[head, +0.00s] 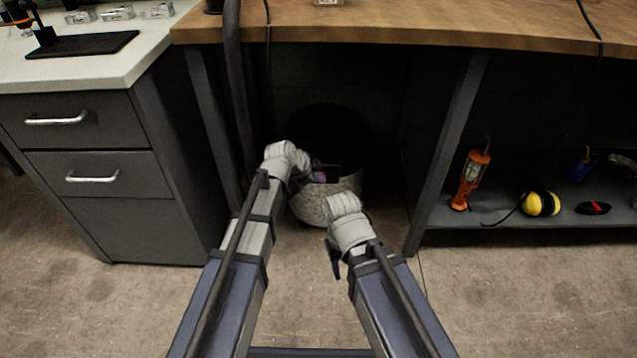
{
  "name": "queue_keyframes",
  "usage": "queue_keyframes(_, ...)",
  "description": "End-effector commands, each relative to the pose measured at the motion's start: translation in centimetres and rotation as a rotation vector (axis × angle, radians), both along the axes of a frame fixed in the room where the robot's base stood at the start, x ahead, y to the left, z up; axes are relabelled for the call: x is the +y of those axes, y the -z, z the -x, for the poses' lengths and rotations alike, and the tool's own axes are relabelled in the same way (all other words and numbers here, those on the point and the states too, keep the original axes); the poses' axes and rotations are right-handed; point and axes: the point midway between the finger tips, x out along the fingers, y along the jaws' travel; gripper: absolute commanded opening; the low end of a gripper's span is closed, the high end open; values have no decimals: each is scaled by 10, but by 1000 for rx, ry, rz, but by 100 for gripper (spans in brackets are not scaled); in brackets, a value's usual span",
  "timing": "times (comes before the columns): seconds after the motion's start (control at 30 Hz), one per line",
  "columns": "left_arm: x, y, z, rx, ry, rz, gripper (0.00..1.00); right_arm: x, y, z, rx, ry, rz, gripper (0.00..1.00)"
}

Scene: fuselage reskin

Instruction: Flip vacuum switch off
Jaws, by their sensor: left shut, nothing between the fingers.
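I cannot make out a vacuum or its switch for certain. A thick black hose (233,90) runs down past the front edge of the wooden bench. My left gripper (318,175) is small and dark in the head view, shut and empty, at the rim of a round speckled grey bin (318,207) under the bench. I cannot tell whether it touches the bin. My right gripper (334,262) hangs lower, in front of the bin. Its fingers are mostly hidden behind my wrist.
The wooden bench (420,22) spans the top, with a slanted leg (447,150) right of the bin. A grey drawer cabinet (90,125) stands left. A low shelf (480,218) at right holds an orange work lamp (470,180) and yellow ear muffs (540,203). The front floor is clear.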

Motion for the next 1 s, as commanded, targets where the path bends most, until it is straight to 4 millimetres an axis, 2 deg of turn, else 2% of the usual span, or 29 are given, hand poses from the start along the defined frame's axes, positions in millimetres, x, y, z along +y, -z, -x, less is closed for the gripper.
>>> queue_keyframes(0.23, 0, 0, 0, 0, 0, 0, 0, 0, 0, 0, 0, 0, 0, 50)
queue_keyframes(0.33, 0, -4, -10, 2, -1, 0, 0, 0, -4, 0, 0, 0, 0, 50)
queue_keyframes(0.57, 0, -2, -7, -1, 0, 0, 0, 0, -2, 0, 0, 0, 0, 50)
queue_keyframes(1.0, 0, -19, -7, -2, -2, 0, 0, 0, -19, 0, 0, 0, 0, 50)
